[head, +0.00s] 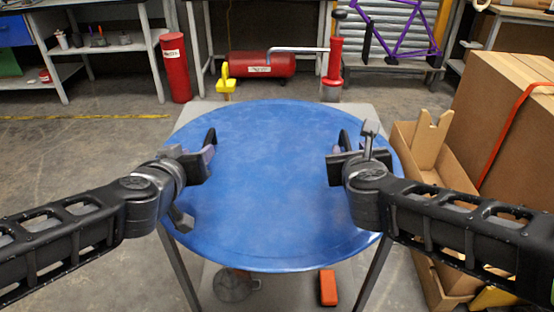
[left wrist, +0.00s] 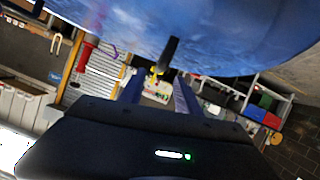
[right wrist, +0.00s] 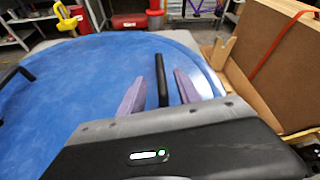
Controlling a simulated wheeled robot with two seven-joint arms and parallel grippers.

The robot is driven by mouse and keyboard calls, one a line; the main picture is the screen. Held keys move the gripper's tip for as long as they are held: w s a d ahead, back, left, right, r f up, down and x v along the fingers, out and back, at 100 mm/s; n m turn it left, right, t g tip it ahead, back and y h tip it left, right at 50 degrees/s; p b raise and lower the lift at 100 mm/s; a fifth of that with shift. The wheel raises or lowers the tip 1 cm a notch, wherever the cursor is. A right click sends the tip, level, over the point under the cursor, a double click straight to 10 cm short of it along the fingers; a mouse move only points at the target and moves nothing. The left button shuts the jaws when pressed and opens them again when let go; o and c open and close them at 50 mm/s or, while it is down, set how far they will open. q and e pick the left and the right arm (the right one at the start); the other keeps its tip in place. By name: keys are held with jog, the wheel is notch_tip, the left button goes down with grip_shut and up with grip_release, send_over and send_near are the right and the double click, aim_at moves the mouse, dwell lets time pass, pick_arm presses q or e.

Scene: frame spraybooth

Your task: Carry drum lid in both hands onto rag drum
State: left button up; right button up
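The drum lid (head: 270,190) is a large round blue disc lying flat in front of me, with a black upright handle at its left and right sides. My left gripper (head: 204,152) is at the left handle. In the left wrist view this handle (left wrist: 169,52) shows between two spread fingers. My right gripper (head: 345,155) is at the right handle. In the right wrist view this handle (right wrist: 162,80) stands between the purple fingers, with gaps on both sides. I cannot identify a rag drum for certain.
A grey-topped stand (head: 352,110) with metal legs shows around the lid. Cardboard boxes (head: 500,120) stand close on the right. A red cylinder (head: 175,67), a red tank (head: 262,65) and a yellow object (head: 226,82) are behind. An orange block (head: 328,287) lies below the lid's near edge.

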aim_at(206, 143)
pick_arm(q)
jog(key=x, duration=0.7)
jog(key=shift+w+f, duration=0.1)
jog(key=shift+w, duration=0.15)
pick_arm(e)
jog(key=x, duration=0.7)
jog(key=shift+w+d, duration=0.1)
jog(key=shift+w, duration=0.15)
pick_arm(q)
jog(key=shift+c, duration=0.6)
pick_arm(e)
jog(key=shift+c, duration=0.6)
pick_arm(q)
grip_shut()
pick_arm(e)
grip_shut()
